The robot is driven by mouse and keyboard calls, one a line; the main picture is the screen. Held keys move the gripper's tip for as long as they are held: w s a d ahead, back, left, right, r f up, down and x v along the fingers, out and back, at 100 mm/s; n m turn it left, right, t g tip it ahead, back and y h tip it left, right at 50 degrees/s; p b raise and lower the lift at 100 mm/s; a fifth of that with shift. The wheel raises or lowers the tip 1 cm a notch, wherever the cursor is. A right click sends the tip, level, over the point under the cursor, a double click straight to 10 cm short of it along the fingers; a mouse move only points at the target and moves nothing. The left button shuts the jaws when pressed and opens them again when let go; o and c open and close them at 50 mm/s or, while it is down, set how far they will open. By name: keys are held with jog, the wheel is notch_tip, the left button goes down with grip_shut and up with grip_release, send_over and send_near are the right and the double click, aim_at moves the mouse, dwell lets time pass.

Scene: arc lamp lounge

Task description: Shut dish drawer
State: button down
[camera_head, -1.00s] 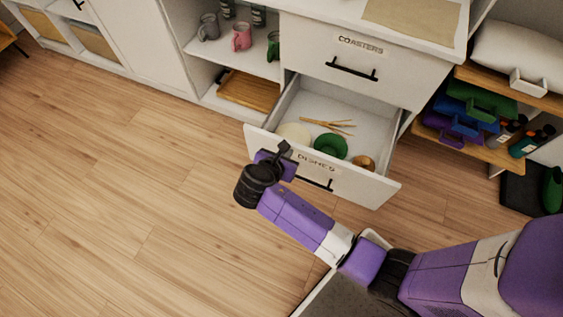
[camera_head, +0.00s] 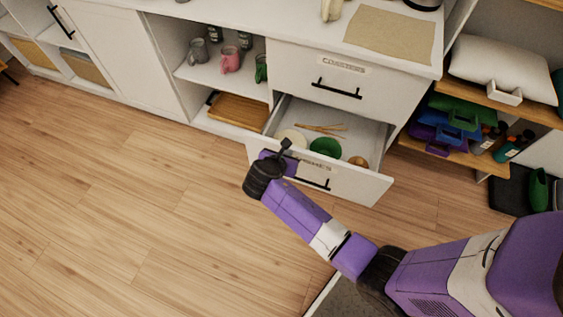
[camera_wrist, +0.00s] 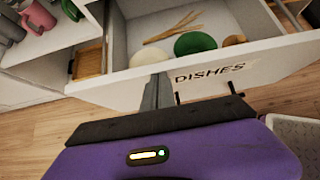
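The dish drawer (camera_head: 345,184), labelled DISHES, is pulled out below the closed COASTERS drawer. Its white front also shows in the wrist view (camera_wrist: 125,92). Inside are a pale plate (camera_head: 292,138), a green bowl (camera_head: 326,147), tan utensils (camera_head: 320,128) and a small brown item (camera_head: 358,161). My gripper (camera_head: 285,147) is at the left part of the drawer front. In the wrist view, its narrow dark fingers (camera_wrist: 155,92) look closed together against or just before the front, left of the label. They hold nothing visible. Contact is unclear. The drawer's black handle (camera_head: 312,184) is partly hidden by my arm.
The cabinet's open shelves (camera_head: 190,74) with mugs and a wooden tray (camera_head: 240,110) are left of the drawer. A shelf rack (camera_head: 460,150) with coloured items stands at right. The wooden floor (camera_head: 120,200) at left is clear.

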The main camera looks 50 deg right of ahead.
jog(key=w+d, duration=0.3)
jog(key=d, duration=0.6)
jog(key=w+d, duration=0.3)
jog(key=d, duration=0.6)
jog(key=shift+w+p, duration=0.25)
jog(key=shift+p, duration=0.15)
jog(key=shift+a, duration=0.1)
